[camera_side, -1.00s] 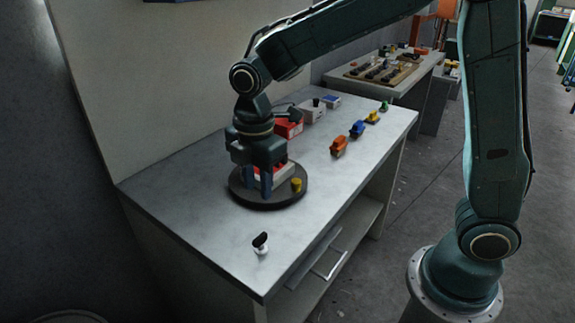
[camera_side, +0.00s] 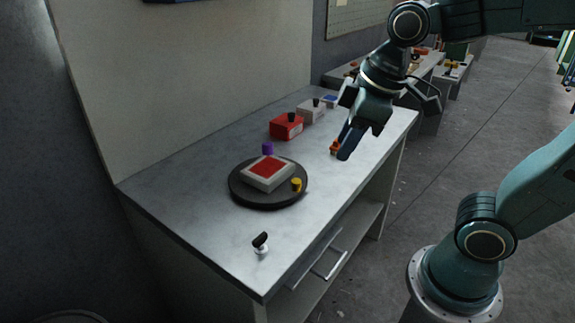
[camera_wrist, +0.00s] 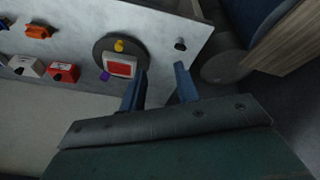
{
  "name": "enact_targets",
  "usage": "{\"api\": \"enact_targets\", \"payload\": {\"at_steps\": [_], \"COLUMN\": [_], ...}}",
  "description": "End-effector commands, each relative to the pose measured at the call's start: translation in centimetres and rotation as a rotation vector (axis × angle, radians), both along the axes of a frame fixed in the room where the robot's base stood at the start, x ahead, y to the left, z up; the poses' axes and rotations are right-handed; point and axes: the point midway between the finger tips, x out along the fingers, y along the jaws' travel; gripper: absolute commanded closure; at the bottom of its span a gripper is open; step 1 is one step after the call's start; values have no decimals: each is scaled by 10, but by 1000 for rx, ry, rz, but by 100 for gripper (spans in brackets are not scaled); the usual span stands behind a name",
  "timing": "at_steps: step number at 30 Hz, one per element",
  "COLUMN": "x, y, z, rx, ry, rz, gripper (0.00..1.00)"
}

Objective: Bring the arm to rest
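My gripper (camera_side: 348,143) is raised above the right part of the grey bench (camera_side: 190,193), tilted, with its arm drawn back to the right. In the wrist view, its two blue fingers (camera_wrist: 160,88) are apart with nothing between them. A round black disc (camera_side: 240,190) lies on the bench, clear of my gripper. An orange piece (camera_side: 334,148) is partly hidden behind my gripper.
A red box (camera_side: 285,126), a white box (camera_side: 310,112) and a blue-topped piece (camera_side: 330,100) stand toward the wall. A black-and-white knob (camera_side: 261,243) stands near the front edge. A second bench is behind my gripper. The bench between disc and knob is clear.

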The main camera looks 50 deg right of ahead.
Motion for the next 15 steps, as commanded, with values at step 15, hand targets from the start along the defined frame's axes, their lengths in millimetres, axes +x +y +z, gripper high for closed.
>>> {"api": "enact_targets", "payload": {"at_steps": [15], "x": [-63], "y": [-21], "z": [0], "rx": [155], "ry": [-139], "rz": [-421], "gripper": [68]}}
